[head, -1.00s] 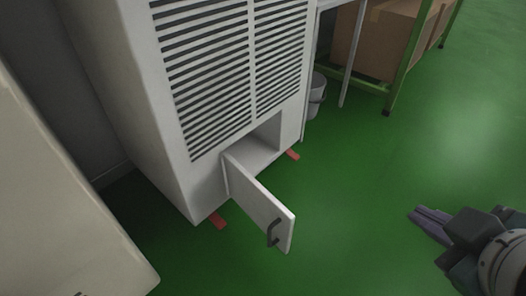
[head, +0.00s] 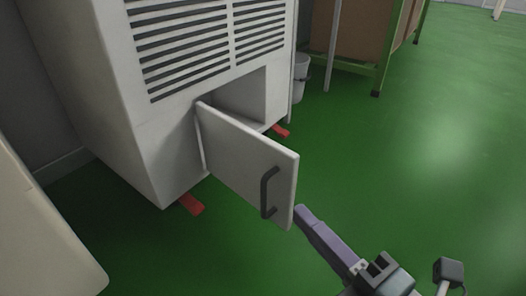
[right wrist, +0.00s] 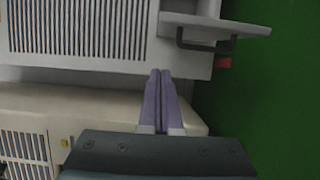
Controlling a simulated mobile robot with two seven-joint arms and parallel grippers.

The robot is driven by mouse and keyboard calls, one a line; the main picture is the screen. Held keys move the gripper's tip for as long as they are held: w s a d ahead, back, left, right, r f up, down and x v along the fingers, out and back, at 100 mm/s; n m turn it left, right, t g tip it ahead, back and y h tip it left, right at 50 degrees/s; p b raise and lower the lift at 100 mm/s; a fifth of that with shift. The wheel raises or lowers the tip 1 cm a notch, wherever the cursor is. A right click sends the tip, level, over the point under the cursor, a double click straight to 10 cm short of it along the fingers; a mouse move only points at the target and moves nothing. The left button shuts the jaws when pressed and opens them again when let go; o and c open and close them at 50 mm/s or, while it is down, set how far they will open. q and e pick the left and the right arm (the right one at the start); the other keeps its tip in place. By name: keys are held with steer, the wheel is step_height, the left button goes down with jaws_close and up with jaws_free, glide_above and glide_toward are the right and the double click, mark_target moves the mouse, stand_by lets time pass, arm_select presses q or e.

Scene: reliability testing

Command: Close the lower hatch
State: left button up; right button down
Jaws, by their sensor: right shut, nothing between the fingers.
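The lower hatch (head: 235,155) is a white door with a dark handle (head: 267,192), at the bottom of a white louvred cabinet (head: 150,130). It stands wide open, hinged at its left side, and the dark opening (head: 243,92) shows behind it. My right gripper (head: 302,212) is shut and empty, with its purple fingertips close to the hatch's free edge, just right of the handle in the head view. I cannot tell whether it touches. In the right wrist view the shut fingers (right wrist: 160,77) point toward the cabinet, and the hatch (right wrist: 225,22) is at upper right. My left gripper is out of view.
Red feet (head: 191,204) stick out under the cabinet. A beige cabinet (head: 40,235) stands at the lower left. A grey bucket (head: 300,80) and a green rack with a brown box (head: 350,35) stand behind. The green floor (head: 440,150) to the right is clear.

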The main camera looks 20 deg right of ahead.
steer(key=w+d+b, duration=0.1)
steer(key=w+b, duration=0.3)
steer(key=w, duration=0.5)
steer(key=shift+w+d, duration=0.15)
steer(key=shift+w, duration=0.15)
